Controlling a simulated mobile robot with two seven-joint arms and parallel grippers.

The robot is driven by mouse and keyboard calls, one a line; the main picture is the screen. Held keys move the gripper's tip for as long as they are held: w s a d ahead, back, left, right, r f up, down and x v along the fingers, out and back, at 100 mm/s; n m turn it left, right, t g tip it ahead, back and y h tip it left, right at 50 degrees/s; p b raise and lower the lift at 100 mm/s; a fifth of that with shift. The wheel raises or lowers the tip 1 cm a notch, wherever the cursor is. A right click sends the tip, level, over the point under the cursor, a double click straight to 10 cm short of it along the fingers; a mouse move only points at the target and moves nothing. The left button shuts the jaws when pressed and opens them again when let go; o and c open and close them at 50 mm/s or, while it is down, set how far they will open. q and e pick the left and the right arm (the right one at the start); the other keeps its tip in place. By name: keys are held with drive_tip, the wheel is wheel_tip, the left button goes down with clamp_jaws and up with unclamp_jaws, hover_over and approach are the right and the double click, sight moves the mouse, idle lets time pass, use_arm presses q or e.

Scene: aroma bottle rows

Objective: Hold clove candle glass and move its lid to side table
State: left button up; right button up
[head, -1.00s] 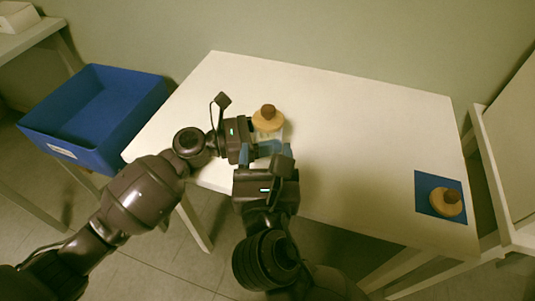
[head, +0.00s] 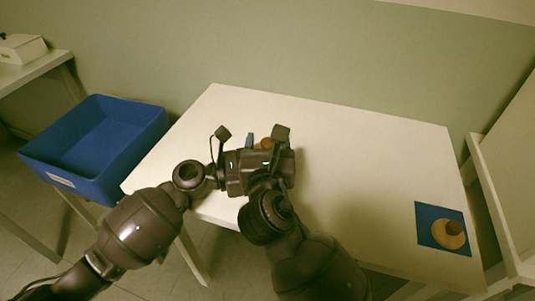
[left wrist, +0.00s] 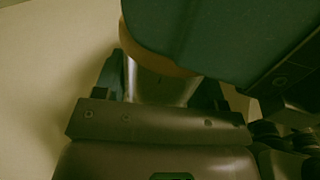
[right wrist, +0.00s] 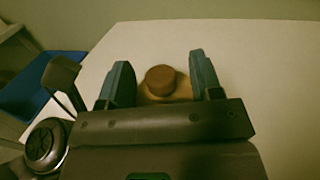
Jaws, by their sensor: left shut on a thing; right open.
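The candle glass (left wrist: 160,88) stands on the white table, seen in the left wrist view under its pale wooden lid. My left gripper (left wrist: 162,92) is shut on the glass. The lid's brown knob (right wrist: 161,78) and pale disc (right wrist: 168,98) show in the right wrist view. My right gripper (right wrist: 158,82) is open, with its blue fingers on either side of the knob and not visibly closed on it. In the head view only a bit of the lid (head: 266,143) shows behind my right gripper. A right finger covers much of the left wrist view. The clove label is not readable.
A round wooden piece with a brown knob (head: 449,234) rests on a blue mat (head: 428,213) at the table's right. A blue bin (head: 110,180) stands at left. White furniture (head: 500,205) stands at right, another table (head: 35,68) at far left. The table's middle (head: 360,180) is clear.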

drive_tip(key=shift+w, duration=0.25)
drive_tip(key=shift+c, duration=0.4)
drive_tip(key=c, duration=1)
drive_tip(key=shift+r, duration=0.85)
drive_tip(key=shift+r, duration=0.3)
drive_tip(key=shift+r, duration=2.05)
use_arm(q)
drive_tip(key=o, duration=1.3)
